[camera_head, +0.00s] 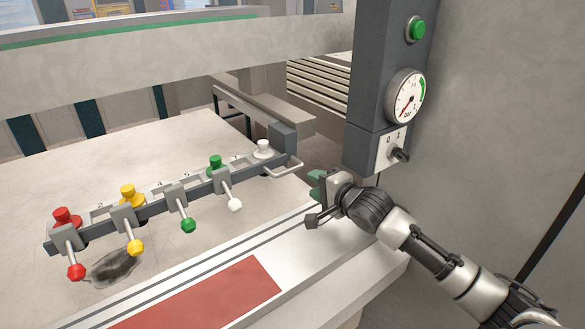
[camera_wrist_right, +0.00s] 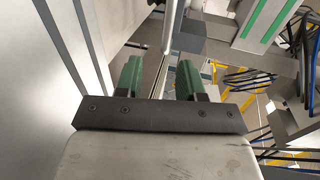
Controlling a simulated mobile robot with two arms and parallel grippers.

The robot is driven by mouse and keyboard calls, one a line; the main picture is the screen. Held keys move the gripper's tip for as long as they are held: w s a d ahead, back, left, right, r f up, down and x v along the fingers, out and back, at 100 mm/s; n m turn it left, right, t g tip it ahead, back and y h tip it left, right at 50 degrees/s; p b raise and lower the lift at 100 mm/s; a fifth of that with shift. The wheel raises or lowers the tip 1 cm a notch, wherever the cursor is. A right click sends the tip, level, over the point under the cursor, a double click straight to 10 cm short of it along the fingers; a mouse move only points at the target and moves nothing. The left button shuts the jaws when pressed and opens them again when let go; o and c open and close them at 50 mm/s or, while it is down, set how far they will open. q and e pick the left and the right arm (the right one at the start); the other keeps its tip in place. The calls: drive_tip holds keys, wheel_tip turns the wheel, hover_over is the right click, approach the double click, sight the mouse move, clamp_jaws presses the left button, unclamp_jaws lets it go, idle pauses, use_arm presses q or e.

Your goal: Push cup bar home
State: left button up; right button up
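The cup bar (camera_head: 150,204) is a long dark grey bar over the pale table, running from the lower left to the upper right. It carries red, yellow, green and white cups along its length, with levers ending in red, yellow, green and white knobs. A pale loop handle (camera_head: 284,170) sticks out at its right end, by a dark block. My right gripper (camera_head: 315,200) is just right of the handle and apart from it. Its green fingers are spread with nothing held, as the right wrist view (camera_wrist_right: 159,80) also shows. My left gripper is out of view.
A grey control post (camera_head: 375,75) with a green button (camera_head: 418,29), a gauge (camera_head: 405,97) and a 0/1 switch (camera_head: 398,153) stands close above my right gripper. A rail with a red strip (camera_head: 205,297) runs along the front. A large beam (camera_head: 180,55) crosses behind.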

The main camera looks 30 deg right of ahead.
sight(294, 170)
drive_tip(key=x, duration=0.6)
drive_tip(key=r+p+x, duration=0.1)
drive_tip(key=x, duration=0.1)
drive_tip(key=shift+w, duration=0.55)
drive_tip(key=shift+w+a+f, duration=0.15)
drive_tip(key=shift+w, duration=0.4)
drive_tip(key=shift+c, duration=0.4)
clamp_jaws()
